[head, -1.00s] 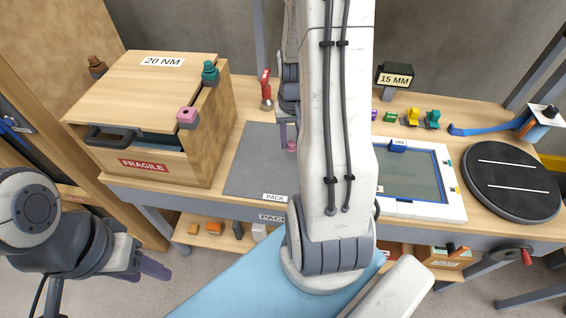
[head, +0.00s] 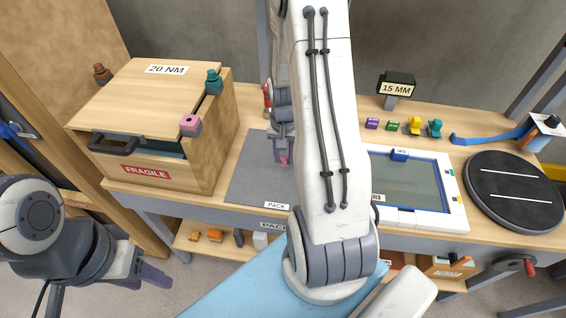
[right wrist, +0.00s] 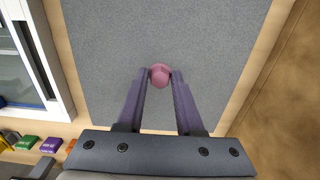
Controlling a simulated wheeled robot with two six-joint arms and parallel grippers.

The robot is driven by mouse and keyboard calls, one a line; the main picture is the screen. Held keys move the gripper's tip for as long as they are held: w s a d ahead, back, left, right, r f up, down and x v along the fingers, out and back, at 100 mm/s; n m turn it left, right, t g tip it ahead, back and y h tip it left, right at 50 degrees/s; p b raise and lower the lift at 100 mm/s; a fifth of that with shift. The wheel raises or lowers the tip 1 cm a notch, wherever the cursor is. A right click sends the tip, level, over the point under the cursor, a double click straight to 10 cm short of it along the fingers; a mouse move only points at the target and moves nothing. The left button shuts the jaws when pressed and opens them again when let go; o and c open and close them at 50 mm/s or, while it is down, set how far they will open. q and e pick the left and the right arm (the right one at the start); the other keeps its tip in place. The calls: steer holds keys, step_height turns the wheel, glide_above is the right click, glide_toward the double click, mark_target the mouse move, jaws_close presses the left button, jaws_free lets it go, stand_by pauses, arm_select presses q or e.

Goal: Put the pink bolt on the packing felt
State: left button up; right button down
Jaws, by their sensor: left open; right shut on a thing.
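The pink bolt (right wrist: 160,75) shows in the right wrist view between the fingertips of my right gripper (right wrist: 160,80), which is shut on it. The grey packing felt (right wrist: 180,30) lies behind and under it in that view. In the head view the right gripper (head: 283,150) is over the felt (head: 246,175), with the pink bolt (head: 284,160) at its tip. Whether the bolt touches the felt cannot be told. My left gripper (head: 150,266) is open and empty at the lower left, away from the bench top.
A wooden box (head: 150,120) marked FRAGILE stands left of the felt, with a pink-topped piece (head: 190,124) and a teal one (head: 214,82) at its edge. A white framed panel (head: 458,205) and a black turntable (head: 515,190) are to the right.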

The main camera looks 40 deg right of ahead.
mark_target(283, 165)
steer(key=shift+w+f+p, duration=0.1)
steer(key=shift+f+p, duration=0.25)
steer(key=shift+f, duration=1.75)
steer(key=shift+f, duration=0.2)
steer(key=c, duration=0.6)
jaws_free()
steer(key=shift+o, duration=0.2)
steer(key=shift+r, duration=0.1)
step_height(283, 165, up, 12)
steer(key=shift+a+r+b, duration=0.1)
steer(key=shift+r+b, duration=0.1)
steer(key=shift+b, duration=0.45)
